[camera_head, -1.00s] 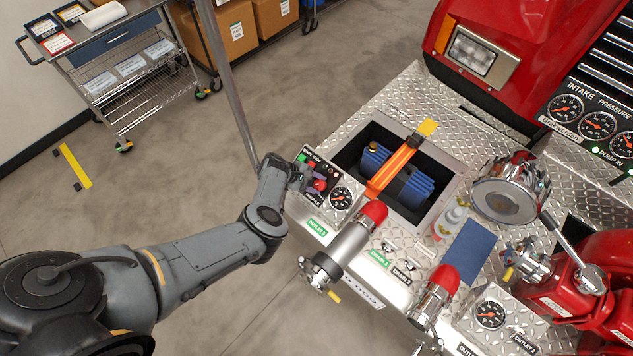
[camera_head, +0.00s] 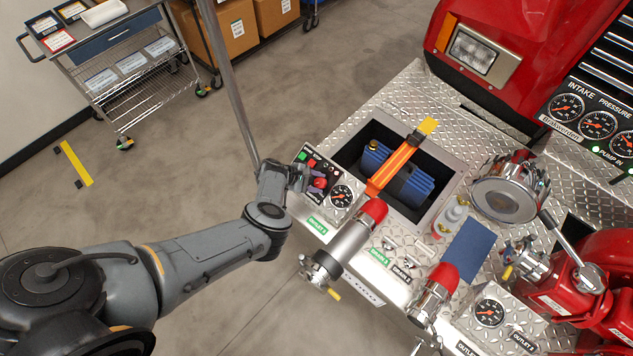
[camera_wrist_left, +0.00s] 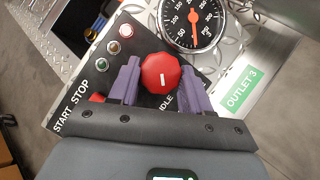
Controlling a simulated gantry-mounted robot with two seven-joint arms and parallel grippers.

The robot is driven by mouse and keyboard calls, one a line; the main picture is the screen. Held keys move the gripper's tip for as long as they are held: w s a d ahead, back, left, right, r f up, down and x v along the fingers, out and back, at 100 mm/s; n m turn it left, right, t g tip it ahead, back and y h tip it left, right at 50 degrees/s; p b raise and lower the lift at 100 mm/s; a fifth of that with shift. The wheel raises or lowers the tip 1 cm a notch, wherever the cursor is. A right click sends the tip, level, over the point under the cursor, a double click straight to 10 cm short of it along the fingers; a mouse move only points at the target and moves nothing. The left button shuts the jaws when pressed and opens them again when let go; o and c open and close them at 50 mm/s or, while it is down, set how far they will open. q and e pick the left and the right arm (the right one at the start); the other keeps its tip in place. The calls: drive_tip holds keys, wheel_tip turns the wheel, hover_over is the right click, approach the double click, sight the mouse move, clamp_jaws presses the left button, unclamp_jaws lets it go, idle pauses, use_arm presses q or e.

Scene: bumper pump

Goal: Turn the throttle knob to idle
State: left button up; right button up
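The throttle knob (camera_wrist_left: 161,73) is a red, many-sided knob with a short white line, on a black panel with START, STOP and a partly hidden IDLE label. It also shows small in the head view (camera_head: 319,183). My left gripper (camera_wrist_left: 160,80) reaches in from the left, with one purple finger on each side of the knob. My right gripper is not in view.
A pressure gauge (camera_head: 341,196) sits beside the knob. A red-tipped nozzle (camera_head: 373,211) stands close to the right. A metal pole (camera_head: 232,85) rises behind my wrist.

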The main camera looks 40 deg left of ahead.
use_arm(q)
drive_tip(key=shift+o, duration=0.4)
drive_tip(key=shift+s+a+r, duration=0.3)
drive_tip(key=shift+s+r, duration=0.05)
drive_tip(key=shift+r, duration=0.05)
drive_tip(key=p+v, duration=0.1)
drive_tip(key=v, duration=0.8)
drive_tip(key=shift+s+r, duration=0.2)
drive_tip(key=shift+s+a, duration=0.1)
drive_tip(key=shift+a, duration=0.05)
